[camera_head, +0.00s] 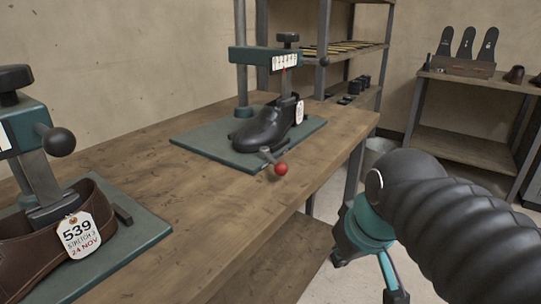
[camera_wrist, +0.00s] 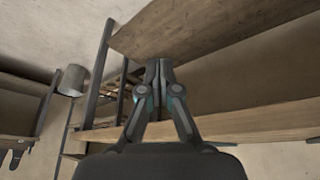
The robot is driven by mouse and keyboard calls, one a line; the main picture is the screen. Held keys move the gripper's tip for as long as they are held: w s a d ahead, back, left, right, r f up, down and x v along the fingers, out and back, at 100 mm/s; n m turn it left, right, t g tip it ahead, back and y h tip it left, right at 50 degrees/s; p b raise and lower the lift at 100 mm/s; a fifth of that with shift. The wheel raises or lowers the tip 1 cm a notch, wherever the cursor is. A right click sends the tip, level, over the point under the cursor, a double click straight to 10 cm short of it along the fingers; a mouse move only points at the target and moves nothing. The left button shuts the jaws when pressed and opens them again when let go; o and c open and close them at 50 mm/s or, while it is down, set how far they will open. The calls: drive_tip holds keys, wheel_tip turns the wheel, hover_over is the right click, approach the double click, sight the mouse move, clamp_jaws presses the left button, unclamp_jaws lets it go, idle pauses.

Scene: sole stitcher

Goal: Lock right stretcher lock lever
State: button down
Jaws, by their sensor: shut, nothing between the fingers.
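The right stretcher (camera_head: 252,55) stands at the far end of the bench in the head view, on a green base plate (camera_head: 190,138) with a black shoe (camera_head: 262,128) on it. A short lever with a red ball knob (camera_head: 281,169) sticks out at the plate's front edge, beside the shoe. I take it to be the lock lever; whether it is locked I cannot tell. My gripper (camera_head: 342,258) is off the bench's right side, below and right of the knob and apart from it. In the wrist view my gripper (camera_wrist: 157,82) is shut and empty; the lever is not visible there.
A second stretcher (camera_head: 40,175) with a brown shoe (camera_head: 25,250) and a tag reading 539 stands at the left. The bench (camera_head: 200,215) is bare between the two. Shelves (camera_head: 345,47) stand behind it, and a side table (camera_head: 460,150) is at the right.

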drive_tip(key=w+a+r+n+g+y+p, duration=0.1)
drive_tip(key=w+a+r+n, duration=0.25)
drive_tip(key=w+r, duration=0.2)
drive_tip(key=w+a+r+n+g+y, duration=0.1)
drive_tip(key=w+a+r+n, duration=0.1)
drive_tip(key=w+r+n, duration=0.35)
wheel_tip(320, 180, up, 9)
drive_tip(key=n+g+y, duration=0.1)
drive_tip(key=n+g, duration=0.2)
drive_tip(key=n, duration=0.4)
hover_over(273, 160)
drive_tip(key=s+a, duration=0.1)
drive_tip(key=s, duration=0.2)
drive_tip(key=shift+a+p, duration=0.1)
drive_tip(key=shift+p, duration=0.3)
drive_tip(key=shift+f, duration=0.1)
drive_tip(key=b+x, duration=0.2)
drive_tip(key=x, duration=0.8)
drive_tip(key=shift+a, duration=0.15)
drive_tip(key=shift+d+f, duration=0.15)
drive_tip(key=shift+d, duration=1.05)
drive_tip(key=shift+w+d+f, duration=0.1)
drive_tip(key=shift+d+f, duration=0.05)
drive_tip(key=shift+d, duration=0.6)
